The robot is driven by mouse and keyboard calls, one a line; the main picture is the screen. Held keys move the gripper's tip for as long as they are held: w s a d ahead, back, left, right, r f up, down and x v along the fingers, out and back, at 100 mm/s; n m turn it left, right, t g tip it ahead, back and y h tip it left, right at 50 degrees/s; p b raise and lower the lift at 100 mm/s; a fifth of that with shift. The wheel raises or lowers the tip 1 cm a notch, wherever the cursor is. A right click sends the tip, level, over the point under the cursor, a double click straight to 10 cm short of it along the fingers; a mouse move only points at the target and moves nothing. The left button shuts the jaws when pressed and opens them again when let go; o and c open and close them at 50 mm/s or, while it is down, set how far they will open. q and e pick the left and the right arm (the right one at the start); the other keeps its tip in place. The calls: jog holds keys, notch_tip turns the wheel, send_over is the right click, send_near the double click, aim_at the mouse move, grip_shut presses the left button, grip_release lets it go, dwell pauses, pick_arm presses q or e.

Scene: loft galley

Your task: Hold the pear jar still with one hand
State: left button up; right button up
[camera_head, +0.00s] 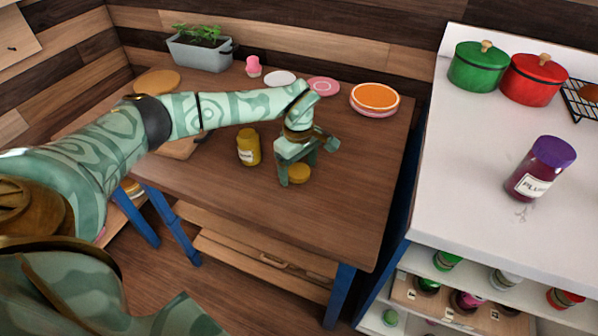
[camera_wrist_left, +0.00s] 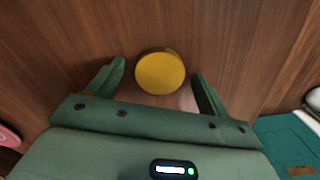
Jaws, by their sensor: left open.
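A yellow jar (camera_head: 248,147) with a pale label stands upright on the wooden table; its label is too small to read surely. In the left wrist view the lid (camera_wrist_left: 160,73) sits between the two spread fingertips with gaps on both sides. My right gripper is not in view.
The wooden table (camera_head: 345,190) is bare to the right and front. Behind stand a planter (camera_head: 200,52), a pink item (camera_head: 253,67), plates (camera_head: 323,86) and an orange-topped dish (camera_head: 375,97). A plum jar (camera_head: 540,168) and green and red pots (camera_head: 478,68) stand on the white counter.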

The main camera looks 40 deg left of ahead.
aim_at(298, 172)
pick_arm(q)
jog(key=shift+c, duration=0.3)
jog(key=c, duration=1)
jog(key=shift+r, duration=0.1)
